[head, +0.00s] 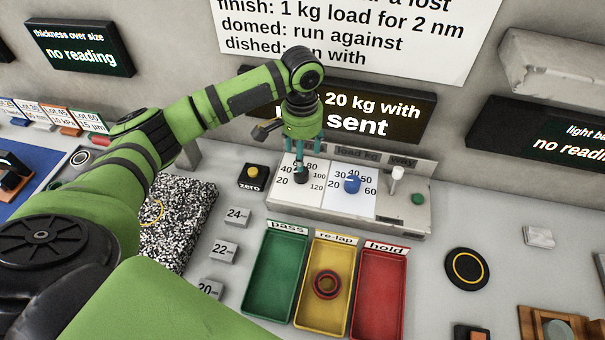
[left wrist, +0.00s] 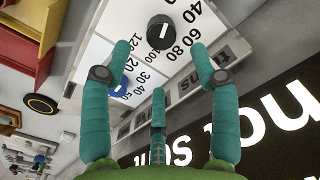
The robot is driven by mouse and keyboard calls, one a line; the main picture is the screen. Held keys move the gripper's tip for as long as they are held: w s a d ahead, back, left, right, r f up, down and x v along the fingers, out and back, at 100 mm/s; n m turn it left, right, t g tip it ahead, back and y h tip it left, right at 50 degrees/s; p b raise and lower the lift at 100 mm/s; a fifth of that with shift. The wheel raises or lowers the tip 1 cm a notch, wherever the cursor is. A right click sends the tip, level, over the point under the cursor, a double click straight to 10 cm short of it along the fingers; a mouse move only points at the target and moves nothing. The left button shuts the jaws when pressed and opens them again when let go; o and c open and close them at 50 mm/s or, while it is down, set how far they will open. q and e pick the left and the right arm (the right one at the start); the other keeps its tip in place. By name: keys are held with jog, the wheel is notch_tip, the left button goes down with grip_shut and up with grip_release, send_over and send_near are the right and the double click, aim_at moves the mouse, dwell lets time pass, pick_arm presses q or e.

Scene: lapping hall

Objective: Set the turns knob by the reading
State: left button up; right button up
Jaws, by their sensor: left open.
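A grey control panel (head: 330,208) carries two dials. The left dial has a black knob (head: 302,174) on a scale running to 120; it also shows in the left wrist view (left wrist: 168,33) with a white pointer line. The label above it is hidden by my gripper in the head view. A blue knob (head: 352,184) sits under "load kg". My left gripper (head: 302,148), with three teal fingers, points down above the black knob; its spread fingers (left wrist: 160,65) hold nothing. A display (head: 395,118) behind reads "20 kg with" and "sent", partly covered by my arm.
A white lever (head: 395,176) and green button (head: 418,198) sit right of the dials. A zero button (head: 253,174) stands left. Green (head: 263,302), yellow (head: 320,320) and red (head: 375,312) trays lie in front; the yellow one holds a dark red ring (head: 327,284).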

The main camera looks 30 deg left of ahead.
aim_at(301, 175)
pick_arm(q)
jog(key=shift+w+f, duration=0.1)
jog(key=shift+f, duration=0.4)
notch_tip(301, 175, down, 6)
jog(key=shift+r+p, duration=0.25)
jog(key=shift+p, duration=0.45)
jog(key=shift+w+a+f, duration=0.1)
jog(key=shift+w+f, duration=0.05)
jog(key=shift+f, duration=0.25)
jog(key=shift+r, duration=0.1)
jog(key=c, duration=1.1)
